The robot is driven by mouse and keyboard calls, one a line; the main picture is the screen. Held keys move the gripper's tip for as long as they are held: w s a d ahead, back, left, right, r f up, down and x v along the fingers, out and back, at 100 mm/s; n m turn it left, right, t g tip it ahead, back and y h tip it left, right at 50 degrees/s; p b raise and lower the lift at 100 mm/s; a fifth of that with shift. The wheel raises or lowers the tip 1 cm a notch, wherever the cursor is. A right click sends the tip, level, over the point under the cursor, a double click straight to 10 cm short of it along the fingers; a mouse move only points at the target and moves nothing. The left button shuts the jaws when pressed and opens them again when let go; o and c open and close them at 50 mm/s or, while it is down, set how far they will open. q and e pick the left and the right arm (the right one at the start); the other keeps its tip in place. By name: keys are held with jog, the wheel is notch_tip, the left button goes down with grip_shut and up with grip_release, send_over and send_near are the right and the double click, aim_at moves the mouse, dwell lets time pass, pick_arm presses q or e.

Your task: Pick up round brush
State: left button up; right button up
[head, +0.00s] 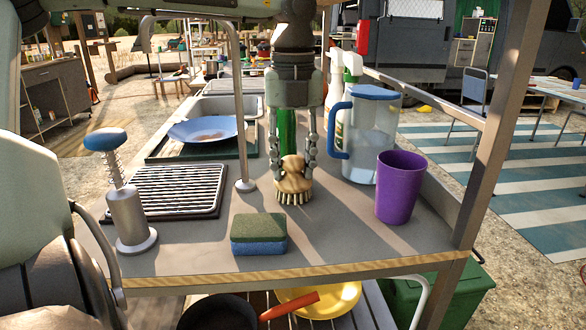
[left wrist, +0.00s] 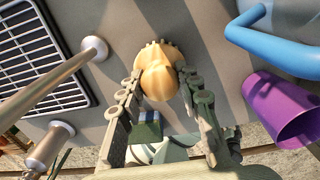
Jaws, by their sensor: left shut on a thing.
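The round brush (head: 294,186) has a wooden knob and pale bristles. It is upright on the grey counter, between the fingers of my left gripper (head: 294,165), which comes down from above and is shut on its knob. In the left wrist view the brush (left wrist: 158,72) shows from above, with the fingertips (left wrist: 158,82) on either side of it. Whether the bristles touch the counter is hard to tell. My right gripper is not in view.
A green and blue sponge (head: 259,234) lies in front of the brush. A purple cup (head: 399,187) and a water jug (head: 372,135) with a blue handle stand to the right. A tap (head: 240,110), drying rack (head: 165,191) and soap pump (head: 127,205) are to the left.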

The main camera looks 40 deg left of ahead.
pick_arm(q)
notch_tip(320, 180, up, 11)
jog(key=shift+f, duration=0.2)
notch_tip(320, 180, up, 16)
jog(key=p, duration=0.3)
send_over(293, 156)
jog(key=shift+d+r, duration=0.1)
jog(key=shift+r, duration=0.55)
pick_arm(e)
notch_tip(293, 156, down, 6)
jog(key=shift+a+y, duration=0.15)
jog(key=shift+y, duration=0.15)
